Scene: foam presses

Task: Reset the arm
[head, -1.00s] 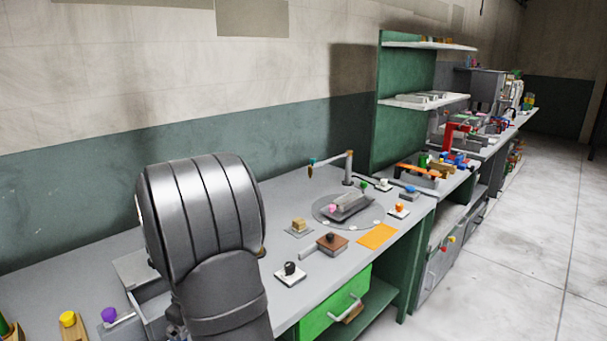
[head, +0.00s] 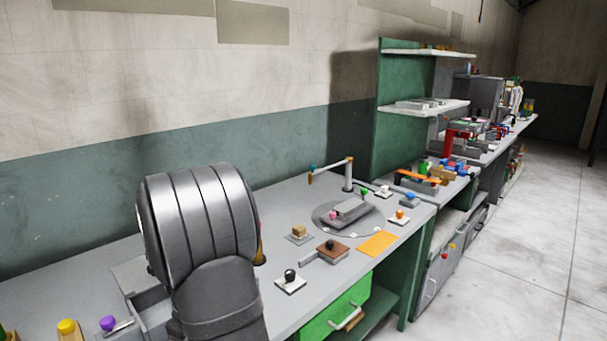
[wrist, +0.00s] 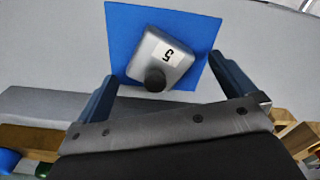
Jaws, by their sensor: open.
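In the wrist view, my gripper (wrist: 162,68) is open, with its two blue fingers spread apart. A grey block (wrist: 180,60) with a white label reading 5 and a black knob (wrist: 155,80) lies between and beyond the fingertips. It sits on a blue square mat (wrist: 125,30). I see no contact between the fingers and the block. In the head view, my dark grey arm stands at the left of the bench, and my gripper is hidden there.
The grey bench (head: 290,215) holds a round plate (head: 362,229), a post with a swing arm (head: 348,175), a brown-topped block (head: 333,247), a black-knobbed piece (head: 290,278) and an orange sheet (head: 378,244). A green drawer (head: 330,318) is below. A green shelf unit (head: 400,80) rises behind.

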